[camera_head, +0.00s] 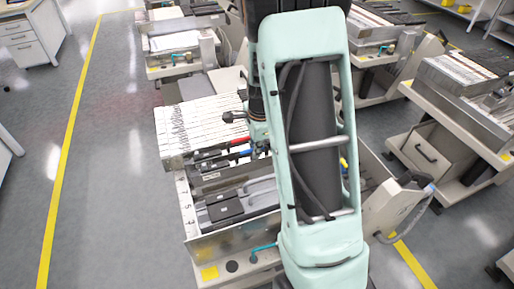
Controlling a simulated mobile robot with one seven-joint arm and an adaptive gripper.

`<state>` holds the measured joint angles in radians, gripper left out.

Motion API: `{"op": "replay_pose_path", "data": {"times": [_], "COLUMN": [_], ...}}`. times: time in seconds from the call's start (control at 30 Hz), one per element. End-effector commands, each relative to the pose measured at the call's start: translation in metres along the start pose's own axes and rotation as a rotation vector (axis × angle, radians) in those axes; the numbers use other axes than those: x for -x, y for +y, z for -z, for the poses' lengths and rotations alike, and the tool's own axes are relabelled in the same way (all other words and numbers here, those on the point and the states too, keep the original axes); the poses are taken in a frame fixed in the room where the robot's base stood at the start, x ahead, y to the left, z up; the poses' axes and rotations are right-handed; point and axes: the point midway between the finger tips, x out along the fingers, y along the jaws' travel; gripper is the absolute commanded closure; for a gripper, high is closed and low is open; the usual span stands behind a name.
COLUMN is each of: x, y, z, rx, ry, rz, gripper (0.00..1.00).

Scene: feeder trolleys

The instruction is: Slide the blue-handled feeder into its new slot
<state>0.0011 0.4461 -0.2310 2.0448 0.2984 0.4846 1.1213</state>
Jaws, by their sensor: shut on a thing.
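The feeder trolley (222,239) stands below my arm, with a row of white feeders (198,125) packed at its far left. Nearer, a feeder with a blue handle (246,153) lies beside one with a red handle (240,140). My gripper (260,147) points down at the handle end of the blue-handled feeder and is shut on it. My arm hides most of the gripper, the fingertips and the right part of the feeders. I cannot tell how far the blue-handled feeder sits in a slot.
Dark and grey feeders (224,206) lie in the nearer part of the trolley, by a numbered left edge (186,205). Other trolleys stand behind and at the right (452,140). The floor at left (105,180) is clear, with a yellow line.

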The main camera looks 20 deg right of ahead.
Motion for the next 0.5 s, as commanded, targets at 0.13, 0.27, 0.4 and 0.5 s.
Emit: {"op": "replay_pose_path", "data": {"times": [0.13,0.27,0.4,0.5], "x": [0.002,0.0019,0.0019,0.0019], "y": [-0.0022,-0.0023,-0.0023,-0.0022], "z": [-0.0033,-0.006,-0.0087,-0.0108], "rx": [0.0,0.0,0.0,0.0], "ry": [0.001,0.001,0.001,0.001], "rz": [0.005,0.005,0.005,0.005], "gripper": [1.0,1.0,1.0,1.0]}}
